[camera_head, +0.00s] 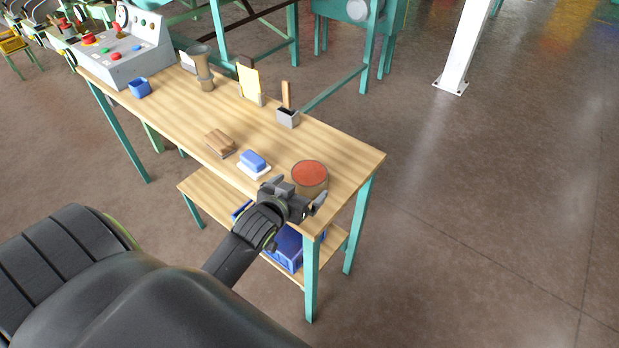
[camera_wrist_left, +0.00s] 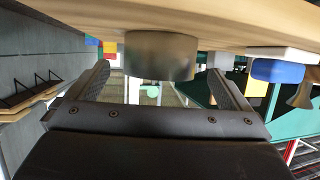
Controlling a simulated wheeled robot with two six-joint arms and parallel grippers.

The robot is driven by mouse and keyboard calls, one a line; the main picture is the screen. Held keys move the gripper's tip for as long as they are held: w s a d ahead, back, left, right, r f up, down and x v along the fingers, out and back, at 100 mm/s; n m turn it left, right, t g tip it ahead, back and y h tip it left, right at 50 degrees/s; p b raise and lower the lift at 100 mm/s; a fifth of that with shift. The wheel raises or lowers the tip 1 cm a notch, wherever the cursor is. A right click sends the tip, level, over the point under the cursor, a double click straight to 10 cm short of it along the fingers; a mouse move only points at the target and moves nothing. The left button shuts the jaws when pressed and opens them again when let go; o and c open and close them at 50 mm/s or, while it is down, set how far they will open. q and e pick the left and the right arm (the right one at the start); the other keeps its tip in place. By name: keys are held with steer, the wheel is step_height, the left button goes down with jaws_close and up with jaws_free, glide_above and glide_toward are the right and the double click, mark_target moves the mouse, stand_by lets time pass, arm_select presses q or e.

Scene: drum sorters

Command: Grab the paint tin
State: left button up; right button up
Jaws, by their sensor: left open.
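The paint tin (camera_head: 310,174) is a short round can with a red-orange top, standing near the right front corner of the wooden table. In the left wrist view, which is upside down, the grey side of the tin (camera_wrist_left: 160,54) shows ahead, between the two fingers. My left gripper (camera_head: 296,192) is open and empty at the near side of the tin, its fingers spread toward it. I cannot tell whether a finger touches the tin. My right gripper is not in view.
On the wooden table (camera_head: 335,150), a blue block on a white base (camera_head: 254,161) and a brown brush-like item (camera_head: 220,143) lie left of the tin. A grey box (camera_head: 288,117) stands behind. A blue crate (camera_head: 285,250) sits on the lower shelf.

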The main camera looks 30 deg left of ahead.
mark_target(310, 177)
arm_select(q)
steer(key=shift+p+x, duration=0.35)
steer(key=shift+x, duration=2.85)
steer(key=c, duration=1.5)
steer(key=shift+r, duration=0.25)
steer(key=shift+c, duration=0.2)
